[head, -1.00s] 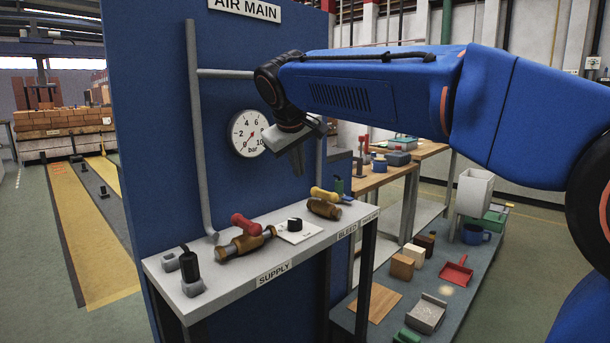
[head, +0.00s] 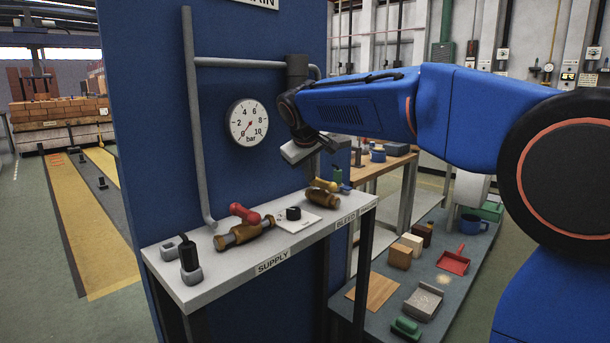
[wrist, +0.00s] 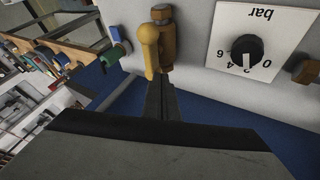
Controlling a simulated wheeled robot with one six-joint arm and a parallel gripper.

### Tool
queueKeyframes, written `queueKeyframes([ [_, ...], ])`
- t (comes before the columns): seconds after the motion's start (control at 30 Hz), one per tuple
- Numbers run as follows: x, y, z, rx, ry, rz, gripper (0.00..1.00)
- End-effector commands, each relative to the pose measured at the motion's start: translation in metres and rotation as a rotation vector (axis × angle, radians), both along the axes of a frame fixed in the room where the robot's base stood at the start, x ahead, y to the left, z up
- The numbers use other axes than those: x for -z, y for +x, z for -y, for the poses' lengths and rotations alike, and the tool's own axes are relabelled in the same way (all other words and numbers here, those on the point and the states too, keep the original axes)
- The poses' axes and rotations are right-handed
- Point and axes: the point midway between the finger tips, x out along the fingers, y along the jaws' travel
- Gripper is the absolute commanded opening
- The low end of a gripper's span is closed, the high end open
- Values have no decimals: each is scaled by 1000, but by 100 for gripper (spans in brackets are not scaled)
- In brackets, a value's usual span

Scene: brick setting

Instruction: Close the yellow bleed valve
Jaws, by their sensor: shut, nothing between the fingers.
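The yellow bleed valve handle (head: 325,185) sits on a brass valve body (head: 322,200) at the right part of the grey shelf, above the BLEED label. In the wrist view the yellow handle (wrist: 150,48) has a rounded knob and lies beside the brass body (wrist: 166,42). My gripper (head: 315,174) is just above the handle in the head view. In the wrist view my gripper (wrist: 158,80) is shut and empty, its fingertips close to the handle's end. I cannot tell whether they touch it.
A red-handled valve (head: 245,214) stands left on the shelf by the SUPPLY label. A black knob (head: 293,213) on a white plate sits between the valves. A pressure gauge (head: 247,121) on the blue panel reads near 0. A small green-topped item (head: 338,176) is behind the bleed valve.

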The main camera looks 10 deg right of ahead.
Motion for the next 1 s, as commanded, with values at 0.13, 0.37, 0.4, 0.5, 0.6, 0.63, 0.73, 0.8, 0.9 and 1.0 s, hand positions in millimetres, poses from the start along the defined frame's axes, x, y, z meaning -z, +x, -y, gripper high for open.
queueKeyframes([
  [0.13,0,1,1,0,0,0,0],
  [0.37,0,0,1,2,-1,0,0],
  [0.4,0,0,1,4,0,0,0],
  [0.5,0,1,0,18,-1,-1,0],
  [0.6,0,2,0,44,0,-1,0],
  [0.63,0,2,0,49,0,0,0],
  [0.73,0,3,0,62,-1,0,0],
  [0.8,0,3,0,72,-1,0,0],
  [0.9,0,4,0,87,-1,-1,0],
  [1.0,0,5,0,105,1,-1,0],
])
